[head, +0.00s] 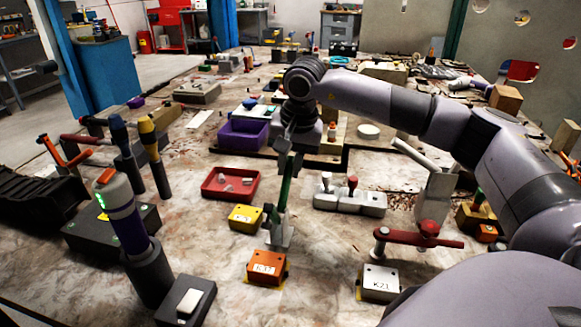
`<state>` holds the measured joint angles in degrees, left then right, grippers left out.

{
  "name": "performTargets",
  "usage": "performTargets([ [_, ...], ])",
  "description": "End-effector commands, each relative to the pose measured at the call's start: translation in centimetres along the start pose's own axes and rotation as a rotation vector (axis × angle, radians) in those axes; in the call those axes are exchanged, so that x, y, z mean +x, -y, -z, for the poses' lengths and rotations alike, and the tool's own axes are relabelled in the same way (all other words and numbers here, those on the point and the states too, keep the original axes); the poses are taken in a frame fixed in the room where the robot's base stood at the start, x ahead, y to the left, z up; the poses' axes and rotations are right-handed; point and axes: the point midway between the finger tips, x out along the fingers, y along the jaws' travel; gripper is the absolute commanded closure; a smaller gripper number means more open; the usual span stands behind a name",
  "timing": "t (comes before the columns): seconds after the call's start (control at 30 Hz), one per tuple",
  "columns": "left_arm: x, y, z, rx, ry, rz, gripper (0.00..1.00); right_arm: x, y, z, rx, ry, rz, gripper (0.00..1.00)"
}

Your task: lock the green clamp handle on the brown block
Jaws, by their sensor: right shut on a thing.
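A green clamp handle (285,183) stands nearly upright near the middle of the table. Its grey metal bracket (280,236) stands just behind an orange block with a label (266,267); I cannot tell exactly how they join. My right gripper (285,147) comes down from above and is shut on the upper end of the green handle. Its fingertips are small and partly merge with the handle. A brown block (468,219) with a small green part on top stands at the right, partly behind a white clamp. My left gripper is not in view.
A yellow block (245,219) and a red tray (230,184) lie left of the handle. A red-handled clamp (415,237) stands by a white block. My right arm spans the upper right.

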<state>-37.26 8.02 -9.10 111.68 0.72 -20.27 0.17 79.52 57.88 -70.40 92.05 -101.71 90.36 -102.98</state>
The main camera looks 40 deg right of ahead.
Motion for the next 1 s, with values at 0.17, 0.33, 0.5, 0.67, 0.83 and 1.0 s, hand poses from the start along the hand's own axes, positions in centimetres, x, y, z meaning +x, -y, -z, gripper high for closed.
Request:
performTargets([
  [0.17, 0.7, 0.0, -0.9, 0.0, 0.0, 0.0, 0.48, -0.7, 0.2, -1.0, -0.028, -0.135, -0.011, 1.0],
  [0.33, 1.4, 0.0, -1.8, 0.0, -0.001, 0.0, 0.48, -1.4, 0.5, -1.9, -0.047, -0.257, -0.022, 1.0],
  [0.5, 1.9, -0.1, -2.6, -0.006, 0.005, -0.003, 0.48, -1.9, 0.7, -2.6, -0.062, -0.357, -0.032, 1.0],
  [0.67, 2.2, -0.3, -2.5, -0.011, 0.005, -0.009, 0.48, -2.3, 0.8, -3.1, -0.072, -0.42, -0.04, 1.0],
  [0.83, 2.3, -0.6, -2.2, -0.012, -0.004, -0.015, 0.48, -2.6, 0.8, -3.4, -0.076, -0.455, -0.044, 1.0],
  [1.0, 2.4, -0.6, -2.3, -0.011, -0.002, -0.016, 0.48, -2.7, 0.8, -3.4, -0.078, -0.465, -0.046, 1.0],
])
